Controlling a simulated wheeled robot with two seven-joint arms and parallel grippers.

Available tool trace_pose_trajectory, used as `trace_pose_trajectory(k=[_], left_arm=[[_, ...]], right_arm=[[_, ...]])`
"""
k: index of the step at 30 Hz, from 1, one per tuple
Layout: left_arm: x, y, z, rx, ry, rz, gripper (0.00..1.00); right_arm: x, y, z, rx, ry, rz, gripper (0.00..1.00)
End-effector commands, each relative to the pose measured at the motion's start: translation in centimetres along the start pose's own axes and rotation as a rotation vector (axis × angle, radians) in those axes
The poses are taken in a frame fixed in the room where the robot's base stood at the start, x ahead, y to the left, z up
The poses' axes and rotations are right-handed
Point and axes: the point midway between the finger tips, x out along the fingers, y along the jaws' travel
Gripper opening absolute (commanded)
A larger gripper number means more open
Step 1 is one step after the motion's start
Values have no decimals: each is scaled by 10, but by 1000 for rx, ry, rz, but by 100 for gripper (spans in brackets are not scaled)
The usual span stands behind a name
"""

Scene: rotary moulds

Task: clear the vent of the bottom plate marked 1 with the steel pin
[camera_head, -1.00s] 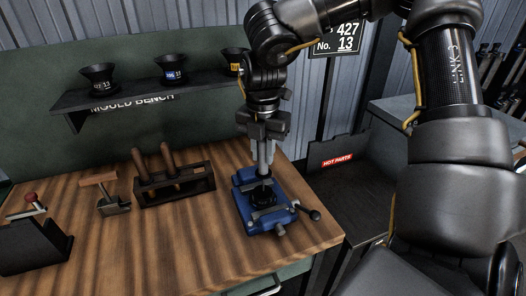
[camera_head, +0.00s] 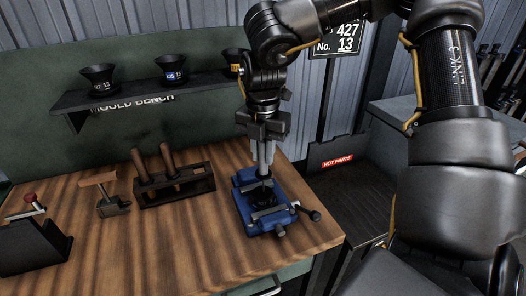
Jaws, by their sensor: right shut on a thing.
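My right gripper (camera_head: 264,160) points straight down over the blue vise (camera_head: 253,222) on the bench. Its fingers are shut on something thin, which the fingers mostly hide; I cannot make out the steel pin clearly. A dark round piece (camera_head: 263,197) sits between the vise jaws, right below the fingertips. I cannot read a mark on it, and its vent is too small to see. Whether the held thing touches the dark piece, I cannot tell. My left gripper is not in view.
A dark rack (camera_head: 178,190) with wooden-handled tools stands left of the vise. A wood-handled tool (camera_head: 112,201) and a black holder (camera_head: 32,245) are further left. A shelf (camera_head: 140,95) carries several black cups. A bin marked HOT PARTS (camera_head: 335,158) is at right. The front bench top is clear.

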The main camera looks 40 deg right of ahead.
Motion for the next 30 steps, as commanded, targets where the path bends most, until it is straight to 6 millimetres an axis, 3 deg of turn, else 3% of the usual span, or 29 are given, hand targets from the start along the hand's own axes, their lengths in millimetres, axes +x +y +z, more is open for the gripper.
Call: trace_pose_trajectory(k=[5,30], left_arm=[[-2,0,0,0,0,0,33],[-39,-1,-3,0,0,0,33]], right_arm=[[-3,-1,0,-1,2,-4,0],[-70,0,0,0,1,-1,0]])
